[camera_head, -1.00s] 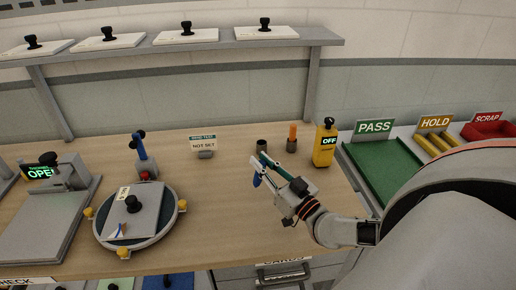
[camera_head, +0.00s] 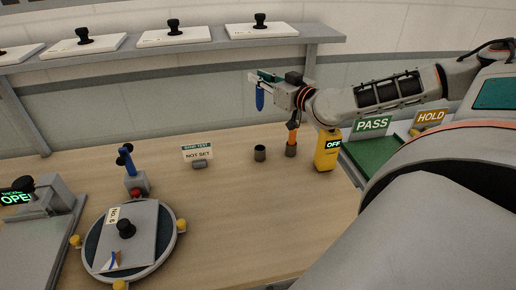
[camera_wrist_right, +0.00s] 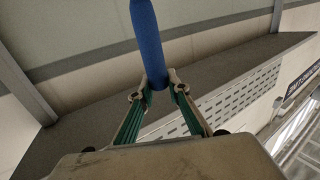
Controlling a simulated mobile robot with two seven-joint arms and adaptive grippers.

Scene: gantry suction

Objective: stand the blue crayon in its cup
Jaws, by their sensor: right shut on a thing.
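My right gripper (camera_head: 266,77) is shut on the blue crayon (camera_head: 260,97) and holds it up in the air, near the shelf's height in the head view. The crayon hangs about upright below the fingers. In the right wrist view the crayon (camera_wrist_right: 150,40) stands out between the two green-padded fingertips (camera_wrist_right: 157,88). A small dark cup (camera_head: 260,154) stands on the table, well below the crayon in the picture, with nothing seen standing in it. Beside it, another dark cup (camera_head: 291,150) holds an orange crayon (camera_head: 292,131). My left gripper is not in view.
A yellow device (camera_head: 326,151) reading OFF stands right of the cups. A small sign (camera_head: 197,153) reading NOT SET stands left of them. A round turntable (camera_head: 171,238) with a plate is at front left. Bare tabletop lies in front of the cups.

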